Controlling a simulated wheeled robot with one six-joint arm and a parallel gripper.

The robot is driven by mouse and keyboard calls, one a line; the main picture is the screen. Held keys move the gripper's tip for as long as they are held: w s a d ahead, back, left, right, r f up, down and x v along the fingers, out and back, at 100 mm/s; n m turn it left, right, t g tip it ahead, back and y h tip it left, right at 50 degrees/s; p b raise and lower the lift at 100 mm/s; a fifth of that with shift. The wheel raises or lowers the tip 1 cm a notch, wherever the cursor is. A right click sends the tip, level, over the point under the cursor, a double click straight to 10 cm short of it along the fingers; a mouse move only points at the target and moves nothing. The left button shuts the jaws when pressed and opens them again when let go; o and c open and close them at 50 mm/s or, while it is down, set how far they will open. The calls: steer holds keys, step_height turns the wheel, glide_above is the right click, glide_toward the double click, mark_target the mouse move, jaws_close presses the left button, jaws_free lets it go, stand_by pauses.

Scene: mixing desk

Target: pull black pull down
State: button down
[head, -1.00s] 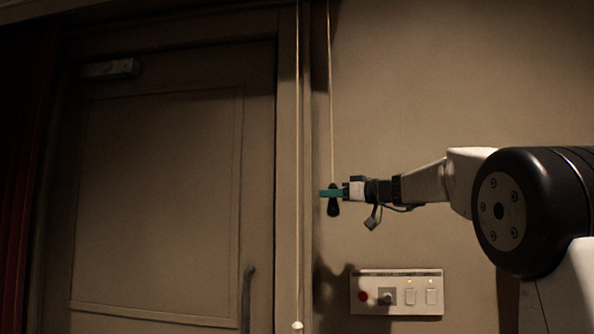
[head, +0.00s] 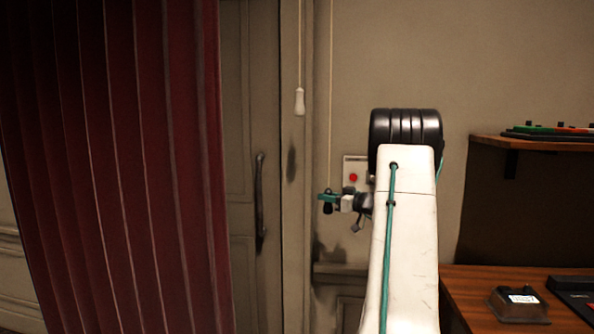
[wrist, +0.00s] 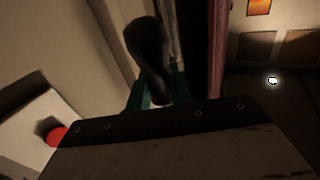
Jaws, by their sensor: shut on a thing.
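The black pull (head: 328,209) hangs at the end of a thin cord (head: 331,90) against the wall. My gripper (head: 328,197) has teal fingers shut around the pull, whose dark lower end shows below them. In the wrist view the black pull (wrist: 150,55) rises between the teal fingers (wrist: 140,95), partly hidden by the gripper body. In the head view the pull is lower than the red button on the wall panel, and my arm covers part of that panel.
A white pull (head: 299,101) hangs on another cord to the left, higher up. A red curtain (head: 120,160) and a door with a handle (head: 260,200) stand left. The switch panel (head: 353,164) is close by. A wooden desk (head: 470,290) and shelf (head: 500,142) are right.

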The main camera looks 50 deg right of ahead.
step_height(320, 180, down, 11)
steer(key=shift+s, duration=0.15)
steer(key=c, duration=1.3)
jaws_free()
steer(key=shift+d, duration=0.1)
steer(key=shift+r, duration=0.1)
steer(key=s, duration=0.7)
steer(key=shift+s+d, duration=0.25)
steer(key=shift+s, duration=0.15)
